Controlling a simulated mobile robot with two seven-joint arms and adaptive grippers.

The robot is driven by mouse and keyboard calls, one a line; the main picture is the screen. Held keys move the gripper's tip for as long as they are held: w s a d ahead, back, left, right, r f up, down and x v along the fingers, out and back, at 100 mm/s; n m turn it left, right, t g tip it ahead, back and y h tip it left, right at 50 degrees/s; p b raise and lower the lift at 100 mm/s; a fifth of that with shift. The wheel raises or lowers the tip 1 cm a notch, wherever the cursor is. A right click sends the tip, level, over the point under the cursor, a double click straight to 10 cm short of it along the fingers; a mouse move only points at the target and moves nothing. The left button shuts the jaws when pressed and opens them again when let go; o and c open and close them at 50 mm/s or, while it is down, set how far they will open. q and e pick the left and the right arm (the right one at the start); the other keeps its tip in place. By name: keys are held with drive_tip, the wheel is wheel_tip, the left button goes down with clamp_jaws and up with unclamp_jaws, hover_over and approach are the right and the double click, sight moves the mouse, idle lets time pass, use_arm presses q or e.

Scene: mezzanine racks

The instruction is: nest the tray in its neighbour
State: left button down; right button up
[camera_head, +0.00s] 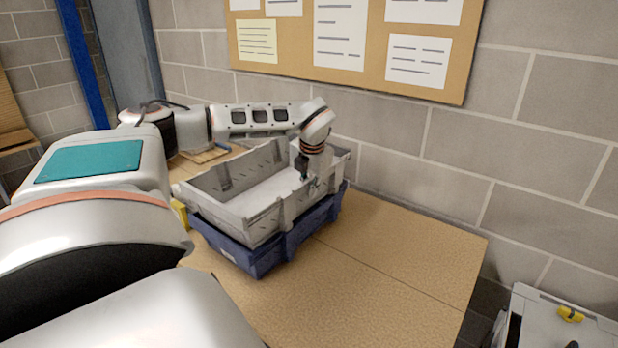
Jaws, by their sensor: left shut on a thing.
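A grey tray (262,218) with a pale inside is level over a blue tray (262,258) that stands on the table. The grey tray covers the blue tray's opening, and the blue walls show below it along the front and right. I cannot tell if the grey tray is fully seated. My left gripper (306,178) points down at the grey tray's right part and is shut on it. The fingertips are small and partly lost against the tray. My right gripper is not in view.
The tan table (400,265) is clear to the right and front of the trays. A block wall (400,150) with a notice board (300,50) stands close behind. A yellow item (180,213) is at the trays' left. A grey case-like object (545,318) is at lower right.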

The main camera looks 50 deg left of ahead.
use_arm(q)
drive_tip(key=shift+f, duration=0.15)
drive_tip(key=shift+f+b, duration=0.6)
drive_tip(key=shift+f, duration=0.9)
drive_tip(key=c, duration=2)
unclamp_jaws()
drive_tip(key=shift+c, duration=0.2)
drive_tip(key=shift+f, duration=0.1)
drive_tip(key=v, duration=1.2)
drive_tip(key=shift+s, duration=0.1)
